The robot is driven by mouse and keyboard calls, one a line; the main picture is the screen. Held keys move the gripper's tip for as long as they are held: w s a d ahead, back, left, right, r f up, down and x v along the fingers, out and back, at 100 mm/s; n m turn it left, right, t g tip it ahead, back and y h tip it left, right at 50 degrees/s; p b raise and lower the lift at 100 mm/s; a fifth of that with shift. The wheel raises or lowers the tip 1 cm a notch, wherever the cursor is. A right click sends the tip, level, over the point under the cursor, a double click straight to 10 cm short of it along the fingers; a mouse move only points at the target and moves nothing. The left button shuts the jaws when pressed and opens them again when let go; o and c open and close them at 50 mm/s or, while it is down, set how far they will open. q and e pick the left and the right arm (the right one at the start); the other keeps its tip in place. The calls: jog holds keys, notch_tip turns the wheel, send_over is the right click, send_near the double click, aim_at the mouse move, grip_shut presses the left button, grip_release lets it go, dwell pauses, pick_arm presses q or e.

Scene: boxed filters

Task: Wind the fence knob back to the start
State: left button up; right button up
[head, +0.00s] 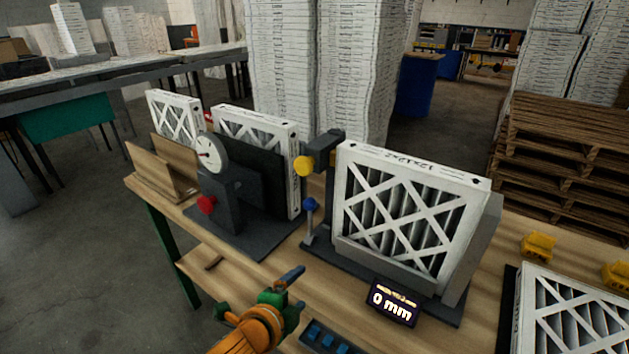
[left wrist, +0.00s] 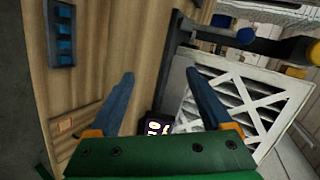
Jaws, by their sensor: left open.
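A dark stand with a grey backing holds a white-framed filter (head: 410,215). A yellow knob (head: 304,166) sits on its upper arm and a blue knob (head: 311,204) on a short post; I cannot tell which one is the fence knob. A small display (head: 393,303) in front reads 0 mm. My left gripper (head: 284,284) is open and empty, in front of the stand and apart from the knobs. My right gripper is out of view.
A dial gauge (head: 211,153) stands on a fixture with a red knob (head: 207,204) at left. A tray with blue pieces (head: 328,338) lies at the front edge. Another filter (head: 575,315) and yellow blocks (head: 538,246) are at right. Bare wood shows before the stand.

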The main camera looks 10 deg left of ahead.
pick_arm(q)
jog(key=w+r+m+t+h, duration=0.2)
jog(key=w+r+m+t, duration=0.2)
jog(key=w+r+m, duration=0.6)
jog(key=m+t+h, duration=0.1)
jog(key=m+h, duration=0.1)
jog(key=m, duration=1.1)
send_near(301, 166)
jog(key=w, duration=0.4)
jog(key=p+x, duration=0.1)
jog(key=x, duration=0.2)
jog(key=d+p+x, duration=0.1)
jog(key=x, duration=0.3)
jog(key=shift+s+d, duration=0.1)
jog(key=shift+s, duration=0.1)
grip_shut()
jog(key=shift+n+p, duration=0.3)
jog(key=shift+n, duration=0.2)
